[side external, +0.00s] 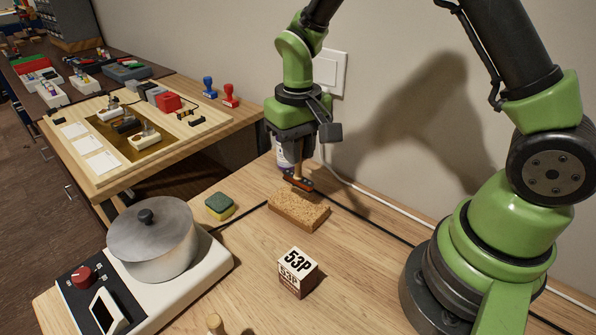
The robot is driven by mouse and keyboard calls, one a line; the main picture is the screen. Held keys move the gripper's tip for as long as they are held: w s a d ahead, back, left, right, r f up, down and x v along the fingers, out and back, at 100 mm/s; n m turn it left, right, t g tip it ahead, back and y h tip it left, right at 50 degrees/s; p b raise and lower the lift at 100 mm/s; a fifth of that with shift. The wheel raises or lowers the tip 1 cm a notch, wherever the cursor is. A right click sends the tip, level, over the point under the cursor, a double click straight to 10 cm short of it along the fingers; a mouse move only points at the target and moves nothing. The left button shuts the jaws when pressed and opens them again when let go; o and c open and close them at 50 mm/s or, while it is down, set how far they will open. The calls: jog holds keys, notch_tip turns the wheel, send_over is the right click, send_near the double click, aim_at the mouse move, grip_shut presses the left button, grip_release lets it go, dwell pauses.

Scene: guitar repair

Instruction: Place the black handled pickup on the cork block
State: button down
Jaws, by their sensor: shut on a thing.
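My gripper (297,168) points down and is shut on a small dark bar with reddish-orange parts, which I take to be the black handled pickup (299,182). The jaws hide part of it, including any handle. The cork block (299,211) is a brown, speckled rectangular block lying flat on the wooden table. The pickup is over the back part of the block, apparently a little above it. I cannot tell from this view whether they touch.
A yellow-green sponge (220,206) lies left of the block, and a box marked 53P (298,272) stands in front. A metal pot (152,240) sits on a hot plate (215,257). Cables run along the wall.

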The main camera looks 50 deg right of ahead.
aim_at(298, 178)
jog(key=shift+f, duration=2.15)
jog(key=shift+f, duration=0.1)
jog(key=c, duration=1.1)
grip_release()
notch_tip(298, 178, up, 12)
jog(key=shift+r, duration=0.25)
jog(key=shift+s+a+r+m+t+y, duration=0.15)
jog(key=shift+s+a+r+t+y, duration=0.15)
jog(key=shift+s+r+t, duration=1.85)
jog(key=shift+s+a+r+m+t+y, duration=0.3)
jog(key=shift+s+r, duration=1)
jog(key=shift+s, duration=2.15)
jog(key=shift+s+a+r+m+t+y, duration=0.15)
jog(key=shift+s+r+t+y, duration=0.25)
jog(key=shift+s+r+t, duration=1.75)
